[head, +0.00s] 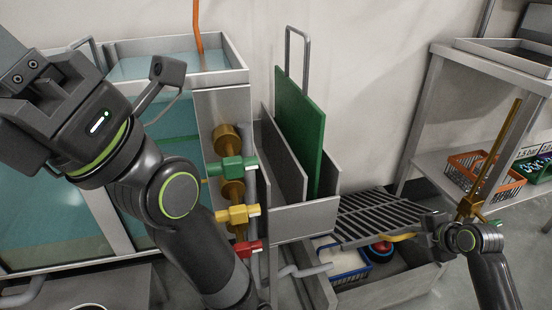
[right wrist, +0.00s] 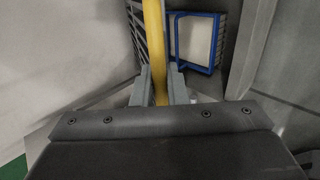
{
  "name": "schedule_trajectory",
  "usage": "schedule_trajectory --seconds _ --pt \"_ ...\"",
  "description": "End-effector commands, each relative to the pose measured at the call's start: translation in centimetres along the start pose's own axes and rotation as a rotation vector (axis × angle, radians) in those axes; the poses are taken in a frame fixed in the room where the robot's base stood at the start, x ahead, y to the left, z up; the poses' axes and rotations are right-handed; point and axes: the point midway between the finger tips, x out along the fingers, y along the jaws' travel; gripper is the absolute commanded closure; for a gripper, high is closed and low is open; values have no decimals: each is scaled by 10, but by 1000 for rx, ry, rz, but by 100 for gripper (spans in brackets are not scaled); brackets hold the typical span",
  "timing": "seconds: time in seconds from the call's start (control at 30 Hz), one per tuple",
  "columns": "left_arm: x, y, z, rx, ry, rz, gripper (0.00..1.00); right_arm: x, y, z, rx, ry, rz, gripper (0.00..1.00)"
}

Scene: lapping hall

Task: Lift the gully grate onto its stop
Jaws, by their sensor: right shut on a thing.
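The dark slatted gully grate (head: 382,212) is tilted up over the open metal gully box (head: 385,292) in the head view. Its yellow handle (head: 400,237) is at the front edge. My right gripper (head: 424,236) is shut on this handle. In the right wrist view, the yellow handle (right wrist: 154,50) runs between the two grey fingers (right wrist: 158,88). No separate stop can be clearly made out. My left gripper (head: 35,85) is raised at the upper left, away from the grate; its fingertips cannot be made out.
A green board (head: 300,130) stands in a metal rack left of the grate. Colored valves (head: 238,214) line a pipe. A brass rod (head: 498,150) slants beside a shelf with an orange basket (head: 480,175).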

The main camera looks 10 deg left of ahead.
Motion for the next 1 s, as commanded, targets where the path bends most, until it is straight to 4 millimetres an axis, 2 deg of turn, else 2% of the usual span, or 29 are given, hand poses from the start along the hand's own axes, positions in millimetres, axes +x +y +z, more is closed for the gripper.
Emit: schedule_trajectory --seconds 0.27,0.8,1.0 --pt "1 0 0 0 0 0 64 -1 2 -1 0 2 1 100" --pt "29 5 14 0 0 0 64 -11 52 -1 0 2 2 100" --pt "29 5 14 0 0 0 64 -10 55 -1 0 2 1 100"
